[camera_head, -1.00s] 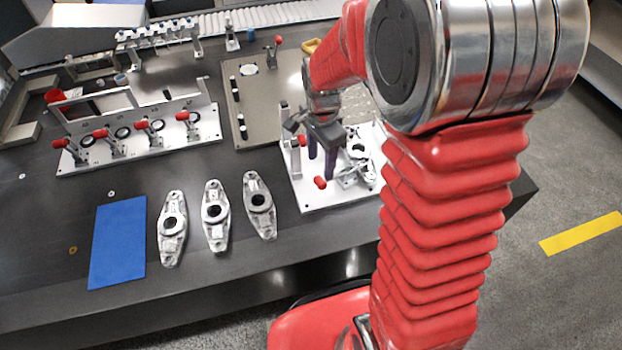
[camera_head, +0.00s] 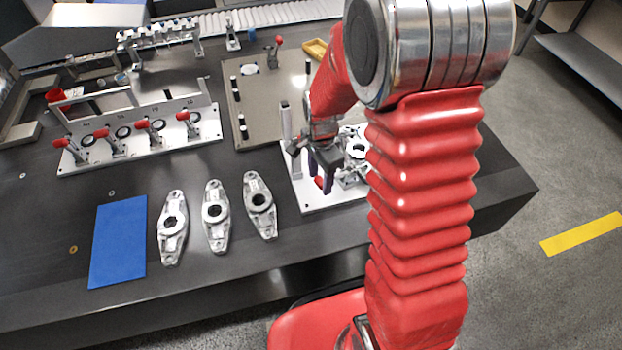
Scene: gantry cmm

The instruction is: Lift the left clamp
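The white fixture plate (camera_head: 312,204) lies near the table's front edge, partly hidden behind my arm. The left clamp is mostly hidden by my gripper; its low red handle tip (camera_head: 319,182) shows. My gripper (camera_head: 319,183) points down over the plate's left part. Its two dark purple fingers stand apart, and the red handle tip shows between them. I cannot tell whether they touch it. A metal part (camera_head: 354,150) sits on the plate, partly behind my arm.
A silver post (camera_head: 286,122) rises at the plate's left back. Three metal parts (camera_head: 216,214) and a blue mat (camera_head: 118,242) lie to the left. A rack with several red-handled clamps (camera_head: 140,145) stands further left. A beige plate (camera_head: 262,100) lies behind.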

